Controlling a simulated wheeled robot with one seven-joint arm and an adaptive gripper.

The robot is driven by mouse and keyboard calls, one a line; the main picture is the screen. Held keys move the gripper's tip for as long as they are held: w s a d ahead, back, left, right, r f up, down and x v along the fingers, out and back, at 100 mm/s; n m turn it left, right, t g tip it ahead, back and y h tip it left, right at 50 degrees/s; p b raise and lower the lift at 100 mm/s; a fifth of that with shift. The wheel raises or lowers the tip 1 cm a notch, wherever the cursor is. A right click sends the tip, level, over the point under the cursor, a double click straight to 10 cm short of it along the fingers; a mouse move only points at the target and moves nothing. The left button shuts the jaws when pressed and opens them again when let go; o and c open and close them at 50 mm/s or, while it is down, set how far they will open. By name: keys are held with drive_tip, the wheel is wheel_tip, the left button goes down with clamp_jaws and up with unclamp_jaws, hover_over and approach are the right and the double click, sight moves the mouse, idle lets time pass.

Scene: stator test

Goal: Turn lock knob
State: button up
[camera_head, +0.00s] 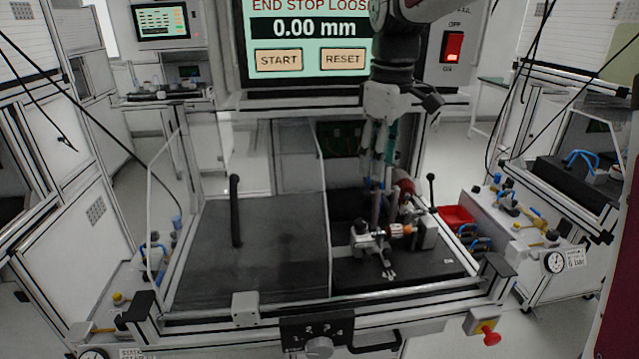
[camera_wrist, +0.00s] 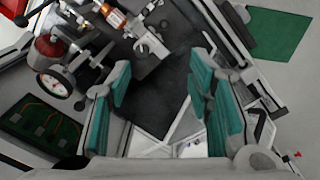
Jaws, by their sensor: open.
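The test fixture (camera_head: 395,240) sits on a black plate at the right of the bench. It carries an orange-and-silver cylinder (camera_head: 400,230) and small metal knobs. A round silver knob (camera_head: 318,347) sits on a dark panel at the bench's front edge. No label shows which knob is the lock knob. My gripper (camera_head: 385,150) points down above and behind the fixture. In the wrist view my gripper (camera_wrist: 163,100) has its teal pads wide apart with nothing between them. The orange cylinder (camera_wrist: 115,18) and a silver knob (camera_wrist: 150,42) show beyond the fingertips, towards the top.
A screen (camera_head: 305,45) reads 0.00 mm above the bench. A black lever (camera_head: 432,190) rises right of the fixture. A round gauge (camera_wrist: 53,84) and a circuit board (camera_wrist: 40,125) lie left in the wrist view.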

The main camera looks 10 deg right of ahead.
sight(361, 221)
drive_tip(key=w+f+n+g, duration=0.1)
drive_tip(key=w+f+n, duration=0.1)
drive_tip(key=w+f, duration=0.45)
drive_tip(key=f, duration=0.4)
drive_tip(key=w+f, duration=0.1)
drive_tip(key=f, duration=0.7)
drive_tip(key=shift+w+f, duration=0.15)
clamp_jaws()
